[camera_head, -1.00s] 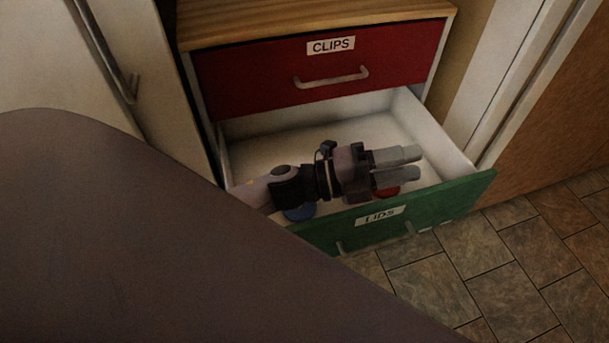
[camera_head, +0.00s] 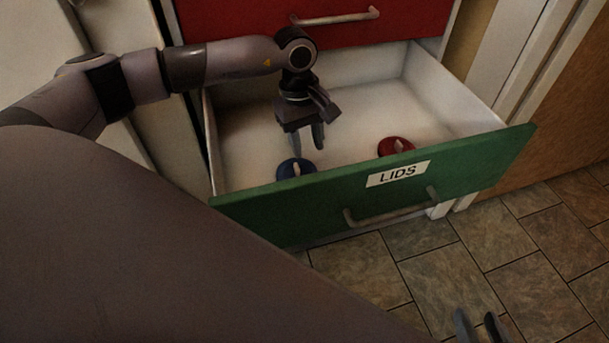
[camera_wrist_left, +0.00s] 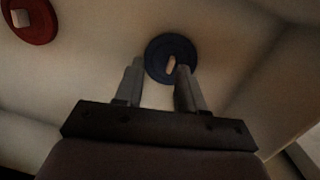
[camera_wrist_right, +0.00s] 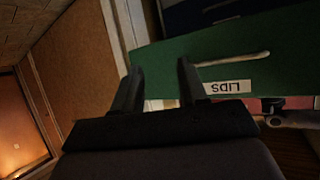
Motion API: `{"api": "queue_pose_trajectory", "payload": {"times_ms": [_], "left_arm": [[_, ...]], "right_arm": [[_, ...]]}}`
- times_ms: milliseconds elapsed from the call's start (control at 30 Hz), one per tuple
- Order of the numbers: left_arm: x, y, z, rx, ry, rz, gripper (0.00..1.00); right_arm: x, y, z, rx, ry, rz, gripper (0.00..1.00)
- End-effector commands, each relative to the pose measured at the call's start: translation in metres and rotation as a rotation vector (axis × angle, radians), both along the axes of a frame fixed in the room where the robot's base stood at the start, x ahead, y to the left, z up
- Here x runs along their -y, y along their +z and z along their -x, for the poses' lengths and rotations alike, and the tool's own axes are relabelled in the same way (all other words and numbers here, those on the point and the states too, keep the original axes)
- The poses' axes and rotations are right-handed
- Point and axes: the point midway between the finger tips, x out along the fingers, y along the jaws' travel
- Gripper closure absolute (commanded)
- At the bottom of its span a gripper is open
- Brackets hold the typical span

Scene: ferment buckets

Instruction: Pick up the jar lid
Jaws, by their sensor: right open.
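A blue lid (camera_head: 285,172) with a pale upright knob lies on the floor of the open lids drawer, near its front. A red lid (camera_head: 397,146), also with a pale knob, lies further right. My left gripper (camera_head: 308,147) points down just above the blue lid. In the left wrist view its fingers (camera_wrist_left: 160,68) are apart, with the blue lid (camera_wrist_left: 158,48) just beyond the tips and its knob near the right finger; I cannot tell if they touch. The red lid (camera_wrist_left: 30,18) shows top left there. My right gripper (camera_wrist_right: 160,80) is open and empty, outside the drawer.
The green drawer front (camera_head: 470,178) with its LIDS label and handle stands in front of both lids. White drawer walls enclose them. A closed red drawer (camera_head: 400,25) sits above. The drawer floor around the lids is clear. Tiled floor (camera_head: 490,250) lies in front.

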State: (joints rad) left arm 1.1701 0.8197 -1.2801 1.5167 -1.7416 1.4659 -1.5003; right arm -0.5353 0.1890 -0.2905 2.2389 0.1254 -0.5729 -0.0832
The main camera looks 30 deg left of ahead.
Motion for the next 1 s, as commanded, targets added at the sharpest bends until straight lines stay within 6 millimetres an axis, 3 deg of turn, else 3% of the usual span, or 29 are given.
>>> {"api": "queue_pose_trajectory", "payload": {"times_ms": [100,200,467,733,1000], "left_arm": [[-0.019,-0.004,-0.003,0.005,-0.090,-0.098,0.61],[-0.026,-0.012,-0.003,0.002,-0.121,-0.129,0.61],[-0.029,-0.036,-0.001,0.001,-0.124,-0.131,0.61],[-0.034,-0.074,0.001,0.001,-0.123,-0.127,0.61],[-0.034,-0.076,0.000,0.003,-0.123,-0.127,0.64]], "right_arm": [[-0.007,0.003,0.002,-0.016,-0.030,-0.067,0.57],[-0.010,0.002,0.002,-0.022,-0.039,-0.096,0.57],[-0.016,0.000,0.000,-0.024,-0.029,-0.136,0.57],[-0.027,-0.004,-0.004,-0.030,-0.010,-0.204,0.57],[-0.028,-0.002,-0.004,-0.031,-0.006,-0.213,0.57]]}}
